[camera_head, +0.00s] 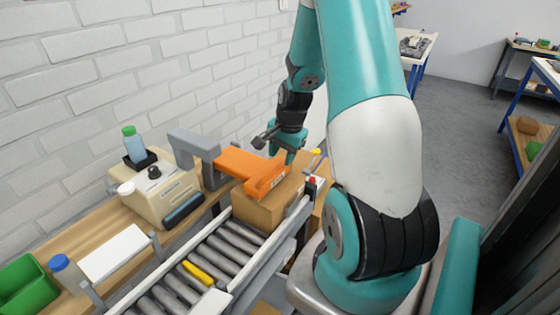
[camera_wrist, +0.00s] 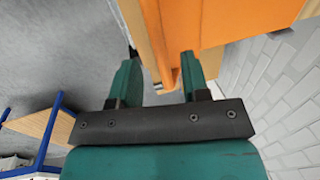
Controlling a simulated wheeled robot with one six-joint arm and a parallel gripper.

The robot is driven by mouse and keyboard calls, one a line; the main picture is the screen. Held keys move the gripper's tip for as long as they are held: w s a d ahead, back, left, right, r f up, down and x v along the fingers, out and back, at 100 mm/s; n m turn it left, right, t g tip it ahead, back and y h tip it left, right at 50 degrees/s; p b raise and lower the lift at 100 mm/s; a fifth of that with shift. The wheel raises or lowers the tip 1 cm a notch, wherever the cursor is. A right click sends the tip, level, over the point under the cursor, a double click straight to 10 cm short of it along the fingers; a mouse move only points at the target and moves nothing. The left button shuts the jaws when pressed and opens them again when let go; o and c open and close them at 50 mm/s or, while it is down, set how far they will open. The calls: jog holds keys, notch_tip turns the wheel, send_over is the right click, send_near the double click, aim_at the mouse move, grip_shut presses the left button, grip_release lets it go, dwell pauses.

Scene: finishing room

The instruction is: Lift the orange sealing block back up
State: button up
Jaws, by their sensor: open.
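The orange sealing block (camera_head: 252,170) is at the end of a grey arm, down on top of a cardboard box (camera_head: 270,208) on the roller conveyor. In the wrist view the block (camera_wrist: 235,22) fills the upper middle and right. My gripper (camera_head: 292,158) is just beyond the block's right end. In the wrist view my gripper (camera_wrist: 160,76) is open, its two teal fingers apart, with a narrow orange edge of the block between or just beyond their tips. I cannot tell whether a finger touches it. Part of the block's far side is hidden.
The roller conveyor (camera_head: 222,250) carries a yellow item (camera_head: 198,273). A beige machine (camera_head: 160,190) with a bottle (camera_head: 134,145) stands left of the block. A white brick wall (camera_head: 150,60) is close behind. A green bin (camera_head: 25,285) is at the lower left. Open floor (camera_head: 450,130) lies right.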

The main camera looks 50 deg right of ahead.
aim_at(280, 164)
jog(key=shift+w+f, duration=0.2)
jog(key=shift+f, duration=0.65)
jog(key=shift+w+f, duration=0.15)
jog(key=shift+f, duration=0.7)
